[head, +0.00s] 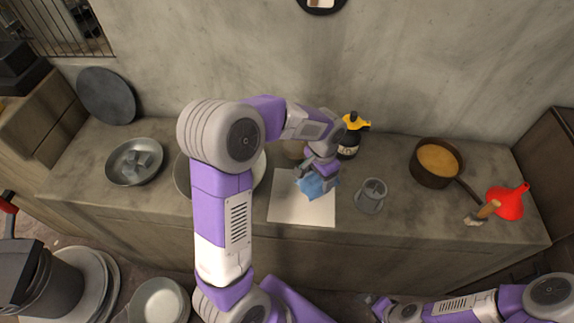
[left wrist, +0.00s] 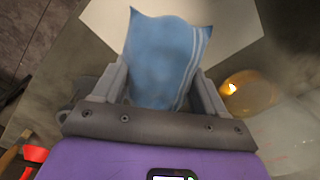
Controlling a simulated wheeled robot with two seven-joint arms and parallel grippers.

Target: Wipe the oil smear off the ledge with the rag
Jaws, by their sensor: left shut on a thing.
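My left gripper (head: 307,172) is shut on the blue rag (head: 318,187), just above the near part of the ledge (head: 390,215). The rag also fills the middle of the left wrist view (left wrist: 165,60), gripped between both fingers. A glossy amber patch (left wrist: 250,92), which looks like the oil smear, lies to the right of the rag in the wrist view. In the head view this brownish patch (head: 294,149) is behind the gripper, partly hidden by my arm. My right gripper (head: 380,308) is low at the bottom right; its jaws are unclear.
A white sheet (head: 290,213) lies under the rag. A dark bottle (head: 349,150) stands behind, and a grey cup (head: 371,195) to the right. Further right are a pan (head: 434,182), a brush (head: 482,213) and a red funnel (head: 508,203).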

